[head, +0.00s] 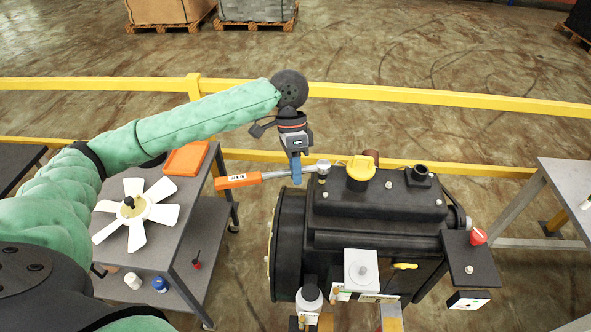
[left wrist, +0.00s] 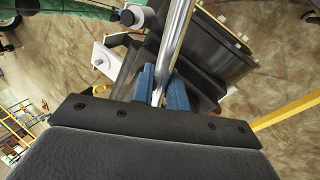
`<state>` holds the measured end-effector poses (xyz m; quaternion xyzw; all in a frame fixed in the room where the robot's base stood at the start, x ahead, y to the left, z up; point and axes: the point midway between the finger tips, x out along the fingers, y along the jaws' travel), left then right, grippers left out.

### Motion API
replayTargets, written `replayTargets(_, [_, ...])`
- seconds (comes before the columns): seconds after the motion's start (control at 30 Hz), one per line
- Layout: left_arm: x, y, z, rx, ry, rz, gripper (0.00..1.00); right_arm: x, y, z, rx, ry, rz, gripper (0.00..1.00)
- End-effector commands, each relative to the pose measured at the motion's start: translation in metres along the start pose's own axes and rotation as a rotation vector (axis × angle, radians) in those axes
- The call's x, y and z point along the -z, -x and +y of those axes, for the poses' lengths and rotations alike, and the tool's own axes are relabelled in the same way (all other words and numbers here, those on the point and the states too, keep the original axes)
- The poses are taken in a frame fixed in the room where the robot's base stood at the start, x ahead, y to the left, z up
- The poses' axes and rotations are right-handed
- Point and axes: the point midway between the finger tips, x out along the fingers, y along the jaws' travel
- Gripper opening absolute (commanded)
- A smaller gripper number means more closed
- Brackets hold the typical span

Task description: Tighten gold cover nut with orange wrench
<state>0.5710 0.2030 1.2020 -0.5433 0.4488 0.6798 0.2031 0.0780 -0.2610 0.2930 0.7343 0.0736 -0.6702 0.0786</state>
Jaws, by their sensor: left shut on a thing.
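The orange wrench (head: 238,181) lies roughly level, its orange handle to the left and its silver shaft running right to a head (head: 323,167) at the top left edge of the black machine (head: 375,205). My left gripper (head: 296,180) is shut on the silver shaft between handle and head. In the left wrist view its blue fingers (left wrist: 161,86) clasp the shiny shaft (left wrist: 174,45). The wrench head sits over a small fitting; I cannot tell whether it is seated on the gold cover nut, which I cannot make out clearly. My right gripper is out of view.
A yellow cap (head: 359,172) stands close to the right of the wrench head. A grey table (head: 178,240) at left holds a white fan (head: 134,212) and an orange tray (head: 186,158). A yellow rail (head: 440,97) runs behind. Another table (head: 570,185) stands at right.

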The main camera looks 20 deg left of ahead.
Motion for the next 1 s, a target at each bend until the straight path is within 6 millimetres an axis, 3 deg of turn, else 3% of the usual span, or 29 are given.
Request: replayTargets(1.0, [0.000, -0.011, -0.005, 0.000, 0.000, 0.001, 0.00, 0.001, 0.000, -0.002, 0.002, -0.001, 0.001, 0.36])
